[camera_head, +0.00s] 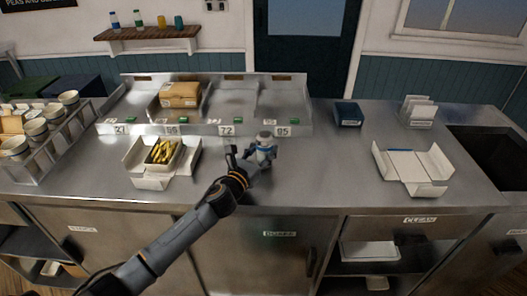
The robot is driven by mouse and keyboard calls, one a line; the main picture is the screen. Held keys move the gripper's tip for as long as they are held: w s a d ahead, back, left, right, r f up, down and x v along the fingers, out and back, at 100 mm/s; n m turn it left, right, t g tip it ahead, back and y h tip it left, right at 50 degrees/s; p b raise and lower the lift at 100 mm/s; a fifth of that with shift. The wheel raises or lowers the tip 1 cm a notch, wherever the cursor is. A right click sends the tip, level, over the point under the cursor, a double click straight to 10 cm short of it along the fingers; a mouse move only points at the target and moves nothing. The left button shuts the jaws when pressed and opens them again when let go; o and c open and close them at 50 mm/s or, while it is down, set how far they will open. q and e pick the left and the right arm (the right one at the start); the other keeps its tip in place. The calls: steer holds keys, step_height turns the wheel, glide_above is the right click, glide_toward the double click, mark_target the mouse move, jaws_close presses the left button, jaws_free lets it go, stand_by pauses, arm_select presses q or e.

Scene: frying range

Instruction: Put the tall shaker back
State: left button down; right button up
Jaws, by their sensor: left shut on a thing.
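My right gripper is not in view.
A raised steel rack (205,128) with numbered slots stands behind; one slot holds a brown box (180,94). An open carton (135,168) with yellow food lies left. An open white box (413,188) and a dark blue container (348,114) stand right. Bare counter lies between.

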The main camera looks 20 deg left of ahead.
arm_select(q)
steer(key=shift+f, duration=0.1)
steer(key=shift+f, duration=0.1)
steer(key=shift+f, duration=0.15)
steer(key=c, duration=0.7)
jaws_free()
steer(key=shift+r, duration=0.2)
steer(key=s, duration=0.3)
steer(key=s+a+b, duration=0.1)
steer(key=s, duration=0.3)
steer(key=s+a, duration=0.1)
steer(key=s, duration=0.2)
steer(key=shift+s+f+b, duration=0.1)
steer(key=shift+s+b, duration=0.2)
steer(key=shift+b, duration=0.1)
steer(key=shift+s+a, duration=0.15)
steer(key=shift+s, duration=0.45)
